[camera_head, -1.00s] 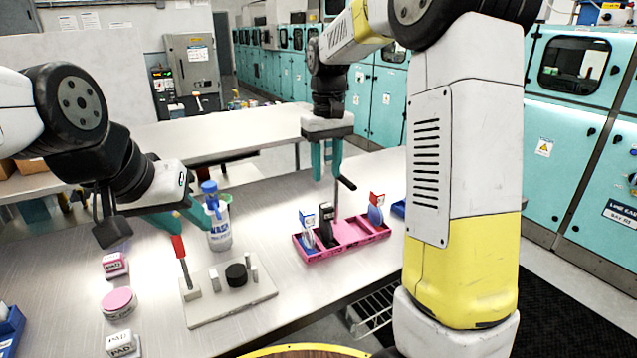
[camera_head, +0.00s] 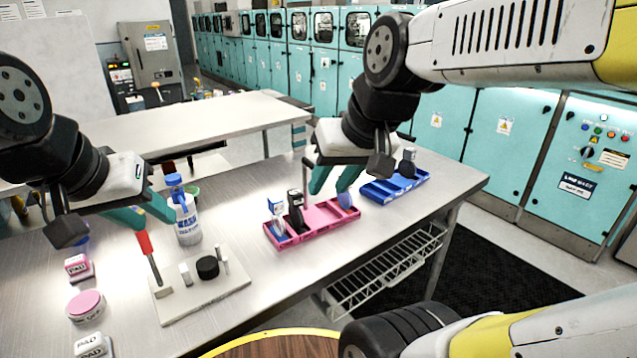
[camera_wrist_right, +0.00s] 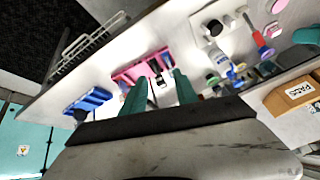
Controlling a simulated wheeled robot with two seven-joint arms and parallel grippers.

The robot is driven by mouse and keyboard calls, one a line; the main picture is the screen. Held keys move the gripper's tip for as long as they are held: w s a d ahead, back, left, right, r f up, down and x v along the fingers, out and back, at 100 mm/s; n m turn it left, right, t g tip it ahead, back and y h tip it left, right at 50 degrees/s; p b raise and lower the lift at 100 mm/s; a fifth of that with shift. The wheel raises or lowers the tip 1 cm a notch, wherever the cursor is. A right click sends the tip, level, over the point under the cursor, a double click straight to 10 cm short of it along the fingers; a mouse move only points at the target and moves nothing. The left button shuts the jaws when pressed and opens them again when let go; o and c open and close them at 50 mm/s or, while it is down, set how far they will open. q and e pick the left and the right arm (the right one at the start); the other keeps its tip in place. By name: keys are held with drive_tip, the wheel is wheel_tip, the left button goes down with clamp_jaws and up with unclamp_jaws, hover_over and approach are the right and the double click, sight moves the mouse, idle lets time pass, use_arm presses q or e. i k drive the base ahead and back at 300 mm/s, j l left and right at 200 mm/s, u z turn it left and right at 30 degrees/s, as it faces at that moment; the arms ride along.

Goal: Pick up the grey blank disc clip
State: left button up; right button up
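A pink tray (camera_head: 318,217) on the table holds several upright disc clips. At its left stand a blue-and-white labelled one (camera_head: 277,221) and a black labelled one (camera_head: 296,212). A blue-grey disc (camera_head: 345,200) stands at its right end, partly below my right gripper. I cannot tell which is the grey blank one. My right gripper (camera_head: 333,184) is open and empty above the tray; the right wrist view also shows its parted fingers (camera_wrist_right: 158,92) near the tray (camera_wrist_right: 125,76).
A blue tray (camera_head: 383,193) holds a dark, grey-topped item right of the pink tray. A wash bottle (camera_head: 186,218), a red-handled tool (camera_head: 145,244) and a pale plate (camera_head: 215,295) with a black puck (camera_head: 207,267) stand left. Pads line the left side.

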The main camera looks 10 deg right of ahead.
sight(407, 169)
drive_tip(key=l, duration=0.8)
drive_tip(key=i+l, duration=0.15)
drive_tip(key=l, duration=0.7)
drive_tip(key=i+l+u, duration=0.1)
drive_tip(key=i+l, duration=0.2)
